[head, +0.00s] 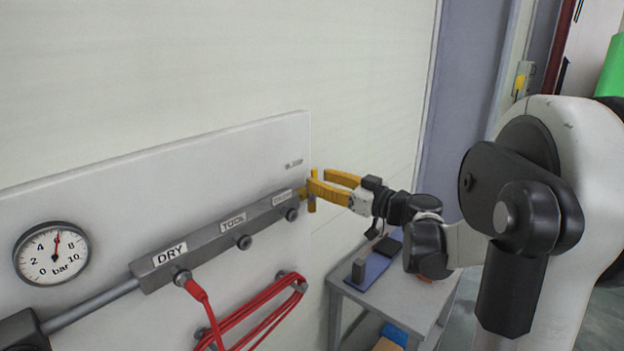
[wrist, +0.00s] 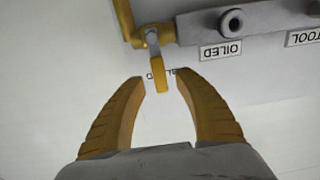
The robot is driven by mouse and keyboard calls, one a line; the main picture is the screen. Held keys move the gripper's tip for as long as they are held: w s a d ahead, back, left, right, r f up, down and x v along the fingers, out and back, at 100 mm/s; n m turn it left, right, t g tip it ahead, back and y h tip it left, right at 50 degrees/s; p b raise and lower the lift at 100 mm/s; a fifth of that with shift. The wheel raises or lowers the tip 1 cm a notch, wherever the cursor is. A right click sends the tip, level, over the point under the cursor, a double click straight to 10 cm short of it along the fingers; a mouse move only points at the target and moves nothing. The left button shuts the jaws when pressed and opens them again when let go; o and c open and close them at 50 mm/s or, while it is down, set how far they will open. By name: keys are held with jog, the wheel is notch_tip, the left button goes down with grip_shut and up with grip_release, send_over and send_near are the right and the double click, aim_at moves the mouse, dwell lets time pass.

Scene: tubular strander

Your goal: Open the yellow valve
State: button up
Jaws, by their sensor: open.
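The yellow valve (wrist: 158,74) sits at the end of the grey manifold. In the wrist view its short yellow lever hangs from a grey pivot, its free end between my fingertips. In the head view a small yellow part of the valve (head: 312,204) shows beside the fingers; the rest is hidden behind them. My gripper (wrist: 161,80) has two yellow fingers, spread open, one on each side of the lever's end with gaps visible. In the head view my gripper (head: 317,180) reaches in from the right to the manifold's right end.
The grey manifold (head: 208,240) carries several ports and labels such as DRY and TOOL. A pressure gauge (head: 51,254) is at left, and a red hose (head: 262,303) hangs below. A small table (head: 400,292) stands below my arm. The wall above the panel is clear.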

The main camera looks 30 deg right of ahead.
jog(key=shift+x, duration=1.3)
grip_shut()
